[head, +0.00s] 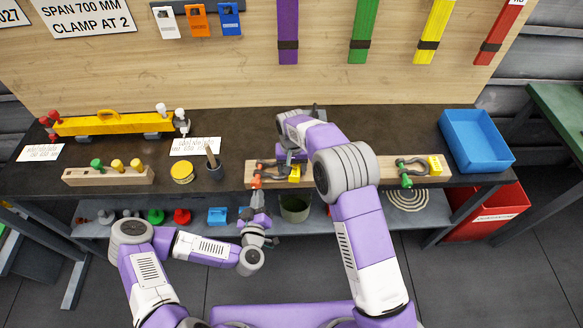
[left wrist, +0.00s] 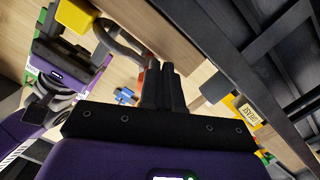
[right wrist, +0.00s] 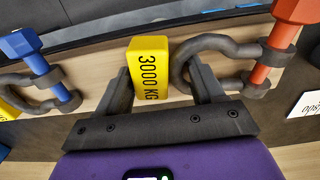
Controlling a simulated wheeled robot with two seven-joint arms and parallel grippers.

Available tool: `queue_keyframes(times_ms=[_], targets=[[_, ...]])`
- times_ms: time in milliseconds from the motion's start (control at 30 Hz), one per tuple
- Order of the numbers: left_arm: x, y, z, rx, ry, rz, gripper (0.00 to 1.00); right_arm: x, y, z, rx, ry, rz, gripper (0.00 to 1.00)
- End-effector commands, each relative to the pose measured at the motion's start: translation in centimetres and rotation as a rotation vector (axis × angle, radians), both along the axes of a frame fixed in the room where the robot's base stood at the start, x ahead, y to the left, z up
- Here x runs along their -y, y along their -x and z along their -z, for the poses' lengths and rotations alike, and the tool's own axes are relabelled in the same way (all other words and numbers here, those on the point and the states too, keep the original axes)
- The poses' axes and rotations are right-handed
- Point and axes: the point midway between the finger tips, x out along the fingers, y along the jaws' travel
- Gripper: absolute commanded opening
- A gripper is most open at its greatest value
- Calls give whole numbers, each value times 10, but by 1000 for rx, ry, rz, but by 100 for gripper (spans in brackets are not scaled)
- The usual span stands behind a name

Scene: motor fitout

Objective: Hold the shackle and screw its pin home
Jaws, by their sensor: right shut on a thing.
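The shackle (right wrist: 228,45) with the orange pin (right wrist: 268,62) lies at the left of a wooden board on the bench. Its dark bow has a yellow "3000 KG" block (right wrist: 147,68) at its end. The orange pin passes through the upper eye to the lower eye, with its hex head standing out past the upper eye. My right gripper (right wrist: 165,82) is around the yellow block and bow end, one finger inside the bow. My left gripper (head: 257,208) is just in front of the bench edge, below the orange pin. Its fingers (left wrist: 160,82) are together, with nothing visible between them.
A blue-pinned shackle (right wrist: 42,72) lies beside it on the board. A green-pinned shackle (head: 410,168) is at the board's right end, near a blue bin (head: 476,139). A lower shelf (head: 345,224) holds several items.

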Motion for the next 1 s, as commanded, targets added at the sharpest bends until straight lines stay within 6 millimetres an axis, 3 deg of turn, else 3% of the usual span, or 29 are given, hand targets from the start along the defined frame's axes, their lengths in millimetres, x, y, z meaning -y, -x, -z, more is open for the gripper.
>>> queue_keyframes(times_ms=[367, 667, 1000], targets=[[-3, -2, -3, 11, 0, -9, 0, 4, 0, 1, -4, 10, -3, 30], [-1, 1, 6, 8, 1, -5, 0, 3, 0, 1, -2, 7, -1, 30], [-2, 38, 3, 3, 1, 1, 0, 1, -1, -1, 3, 2, 0, 29]])
